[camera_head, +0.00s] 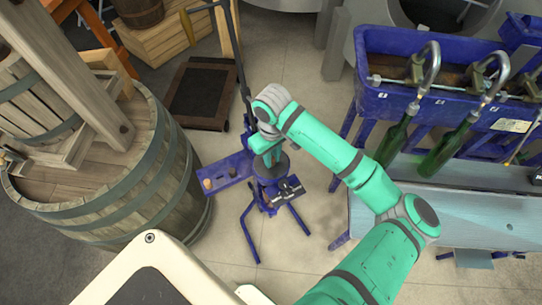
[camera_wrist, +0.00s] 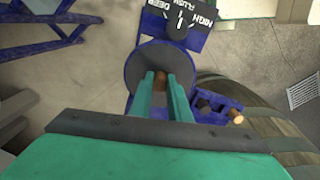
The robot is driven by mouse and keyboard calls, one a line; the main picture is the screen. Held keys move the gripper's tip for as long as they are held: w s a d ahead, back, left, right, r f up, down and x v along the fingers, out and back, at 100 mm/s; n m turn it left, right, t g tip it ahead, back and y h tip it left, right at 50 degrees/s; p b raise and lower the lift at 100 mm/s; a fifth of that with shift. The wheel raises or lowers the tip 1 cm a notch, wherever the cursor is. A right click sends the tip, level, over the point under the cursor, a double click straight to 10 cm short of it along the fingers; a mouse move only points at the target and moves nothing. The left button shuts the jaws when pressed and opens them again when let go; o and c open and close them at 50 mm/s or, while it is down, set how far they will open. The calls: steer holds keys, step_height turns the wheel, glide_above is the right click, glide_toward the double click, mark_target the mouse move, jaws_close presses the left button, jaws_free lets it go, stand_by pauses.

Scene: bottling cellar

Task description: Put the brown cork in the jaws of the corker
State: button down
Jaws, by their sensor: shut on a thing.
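The blue corker (camera_head: 262,193) stands on the floor in the middle of the head view. My gripper (camera_wrist: 161,92) is over the corker and points down at its round grey plate (camera_wrist: 136,78). It is shut on the brown cork (camera_wrist: 160,78), which shows between the fingertips in front of the plate. In the head view my gripper (camera_head: 270,158) hides the cork and part of the corker's top. I cannot tell whether the cork is inside the jaws or just above them. The jaws themselves are hidden.
A blue cork tray (camera_head: 224,172) beside the corker holds a light cork (camera_wrist: 236,117) and a dark one (camera_wrist: 205,104). The corker's tall lever (camera_head: 240,60) rises behind. A wooden barrel (camera_head: 165,195) stands left; a blue bottle filler (camera_head: 400,105) with green bottles stands right.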

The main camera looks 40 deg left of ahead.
steer(key=c, duration=1.6)
jaws_free()
steer(key=shift+r, duration=0.1)
step_height(320, 180, up, 11)
steer(key=shift+f, duration=0.15)
steer(key=shift+s, duration=0.1)
